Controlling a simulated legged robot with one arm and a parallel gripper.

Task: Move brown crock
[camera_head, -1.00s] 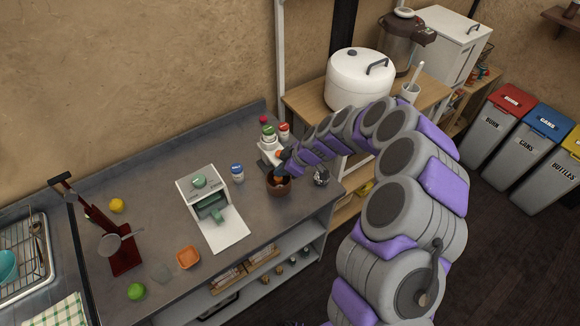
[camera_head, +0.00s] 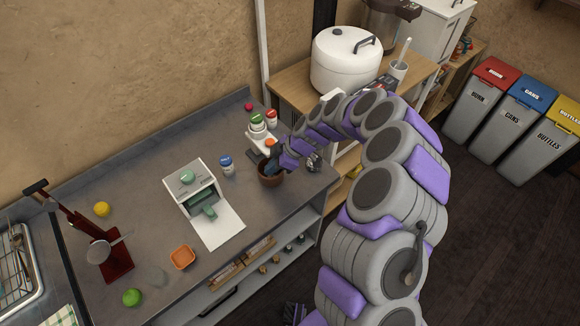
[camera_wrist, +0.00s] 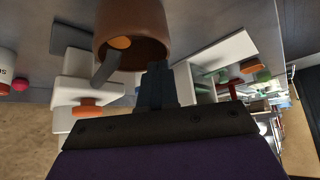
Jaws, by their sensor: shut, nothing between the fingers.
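The brown crock (camera_head: 270,180) stands on the grey counter near its right end. My gripper (camera_head: 277,163) is right at its rim and covers part of its mouth. In the wrist view the crock (camera_wrist: 130,18) is large at the top, its open mouth facing my gripper. Something orange shows inside it. The dark fingers (camera_wrist: 158,84) reach up to the rim; they are shut with nothing between them. I cannot tell whether they touch the crock.
A white stand with several colored-lid jars (camera_head: 257,123) is close behind the crock. A white pot (camera_head: 345,60) stands on the wooden table behind my arm.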

